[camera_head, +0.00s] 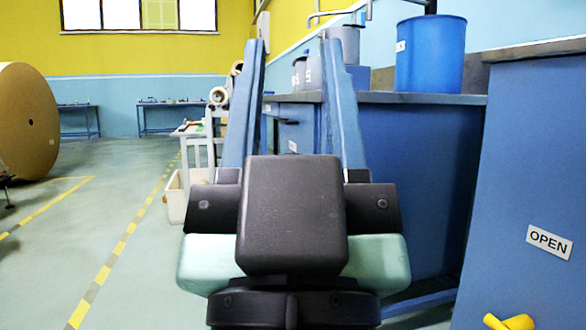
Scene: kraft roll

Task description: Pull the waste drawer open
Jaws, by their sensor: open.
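My gripper (293,42) fills the middle of the view, its two long blue fingers apart with nothing between them. Behind it stands a blue cabinet (420,190) under a grey counter. Part of a drawer-like blue front (285,135) shows between the fingers, with a dark handle and a small white label too small to read. At the right, a nearer blue panel (530,170) carries a white OPEN label (549,242) and a yellow handle-like part (510,322), cut by the lower edge. I cannot tell which front is the waste drawer. My gripper appears apart from both.
A blue drum (430,54) and grey-blue containers (307,70) stand on the counter. A white cart (194,145) and a pale bin (180,196) are left of my gripper. A large brown roll (28,120) stands far left. The floor between, with yellow-black tape, is clear.

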